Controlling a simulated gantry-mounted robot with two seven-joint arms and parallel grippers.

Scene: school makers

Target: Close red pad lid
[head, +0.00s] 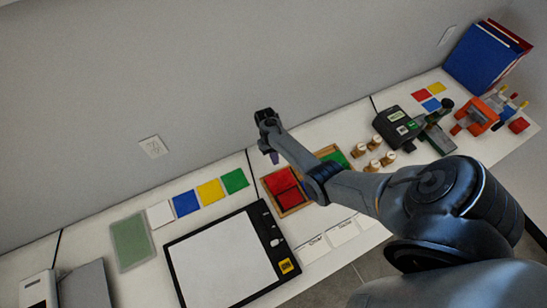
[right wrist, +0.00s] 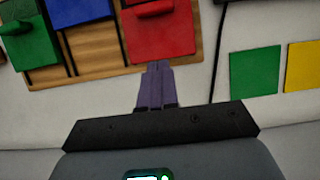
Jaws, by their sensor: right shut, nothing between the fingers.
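The red pad (head: 279,181) sits on a wooden tray at the middle of the table in the head view. It shows there as two red parts with a dark line between them; I cannot tell how far its lid is tilted. In the right wrist view a red surface with a small red knob (right wrist: 160,38) is at the top centre. My right gripper (head: 273,157) is by the tray's wall-side edge. Its purple fingers (right wrist: 157,68) are shut and empty, with their tips at the red part's near edge; contact is unclear. My left gripper is not in view.
The wooden tray (head: 294,210) also holds a green pad (head: 336,156) and a blue one (right wrist: 80,10). Colored squares (head: 211,191) and a black-framed board (head: 262,212) lie to the left. Several wooden stamps (head: 373,143) stand to the right. My right forearm covers part of the tray.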

